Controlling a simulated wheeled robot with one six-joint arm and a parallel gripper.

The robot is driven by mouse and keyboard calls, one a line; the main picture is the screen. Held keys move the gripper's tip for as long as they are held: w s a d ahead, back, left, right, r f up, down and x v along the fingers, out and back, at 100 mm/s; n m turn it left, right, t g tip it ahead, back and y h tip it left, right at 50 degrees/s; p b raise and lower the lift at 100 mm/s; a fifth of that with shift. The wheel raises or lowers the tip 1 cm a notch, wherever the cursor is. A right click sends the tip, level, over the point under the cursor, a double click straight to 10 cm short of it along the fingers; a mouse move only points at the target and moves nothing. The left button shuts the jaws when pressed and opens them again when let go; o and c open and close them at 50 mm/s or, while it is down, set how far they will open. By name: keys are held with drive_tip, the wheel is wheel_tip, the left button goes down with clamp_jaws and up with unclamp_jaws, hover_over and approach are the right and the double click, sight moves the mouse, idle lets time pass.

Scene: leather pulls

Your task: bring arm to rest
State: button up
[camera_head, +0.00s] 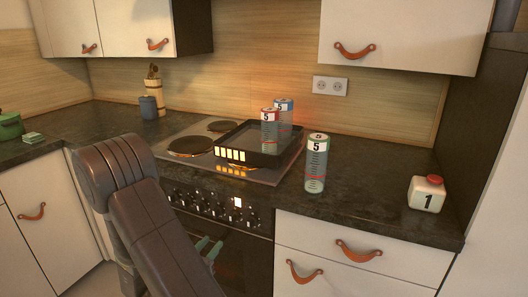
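My arm (150,222) is folded low at the front left, before the oven and the counter edge. My gripper (213,243) shows as two teal fingers beside the arm's lower link, in front of the oven door. The fingers stand apart with nothing visible between them. The rest of the gripper is hidden behind the arm link.
A black tray (231,155) on the stove holds two clear cans, one red-topped (269,131) and one blue-topped (284,111). A green-topped can (316,163) and a white bottle (426,193) stand on the dark counter (365,190). Drawer pulls (358,251) jut out at front right.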

sight(231, 221)
drive_tip(key=x, duration=1.1)
drive_tip(key=v, duration=1.4)
drive_tip(key=x, duration=1.4)
drive_tip(key=shift+w+d, duration=0.15)
drive_tip(key=shift+w, duration=0.05)
drive_tip(key=shift+s+f+m+b, duration=0.1)
drive_tip(key=shift+s+m+b, duration=0.15)
drive_tip(key=shift+m, duration=0.65)
drive_tip(key=m+b, duration=0.1)
drive_tip(key=m, duration=0.9)
drive_tip(key=shift+a+v, duration=0.2)
drive_tip(key=shift+v, duration=1.6)
